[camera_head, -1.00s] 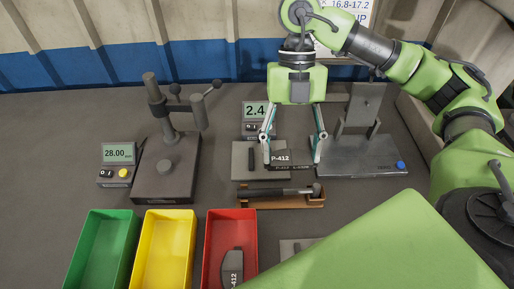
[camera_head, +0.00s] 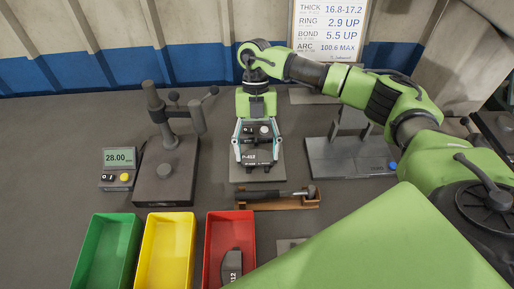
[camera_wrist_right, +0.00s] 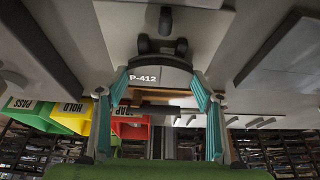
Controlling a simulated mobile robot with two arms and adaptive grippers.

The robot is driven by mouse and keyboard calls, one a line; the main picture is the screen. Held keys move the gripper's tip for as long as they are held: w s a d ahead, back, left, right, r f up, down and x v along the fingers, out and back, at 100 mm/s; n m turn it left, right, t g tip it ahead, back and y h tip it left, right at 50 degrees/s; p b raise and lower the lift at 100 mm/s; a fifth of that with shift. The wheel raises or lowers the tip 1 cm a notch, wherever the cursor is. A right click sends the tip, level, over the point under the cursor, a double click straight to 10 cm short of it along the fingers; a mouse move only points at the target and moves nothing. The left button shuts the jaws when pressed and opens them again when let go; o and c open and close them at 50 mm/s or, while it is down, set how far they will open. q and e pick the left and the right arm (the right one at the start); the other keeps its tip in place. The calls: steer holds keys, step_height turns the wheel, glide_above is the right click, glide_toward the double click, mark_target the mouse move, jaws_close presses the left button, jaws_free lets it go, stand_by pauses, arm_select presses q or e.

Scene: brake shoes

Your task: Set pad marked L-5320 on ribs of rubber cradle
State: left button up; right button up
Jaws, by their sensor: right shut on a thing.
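My right gripper (camera_head: 258,160) is shut on a dark brake pad (camera_head: 259,156). The pad's light label shows P-412 in the right wrist view (camera_wrist_right: 145,75); I cannot read L-5320. The pad is over a grey plate (camera_head: 257,177) with black bars, which look like the ribs of the rubber cradle. Dark bar ends show at the pad's near edge. I cannot tell whether the pad touches the bars or hangs just above them. My left gripper is not in view.
A hammer lies in a wooden holder (camera_head: 240,203) just in front of the plate. A gauge stand (camera_head: 165,185) is left, a grey fixture (camera_head: 350,160) right. Green (camera_head: 78,250), yellow (camera_head: 148,250) and red (camera_head: 211,250) bins stand in front; the red holds a pad.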

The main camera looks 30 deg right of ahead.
steer(key=shift+f, duration=0.15)
steer(key=shift+f, duration=0.1)
steer(key=o, duration=1.3)
steer(key=b+v, duration=0.2)
steer(key=v, duration=1)
steer(key=shift+s, duration=0.1)
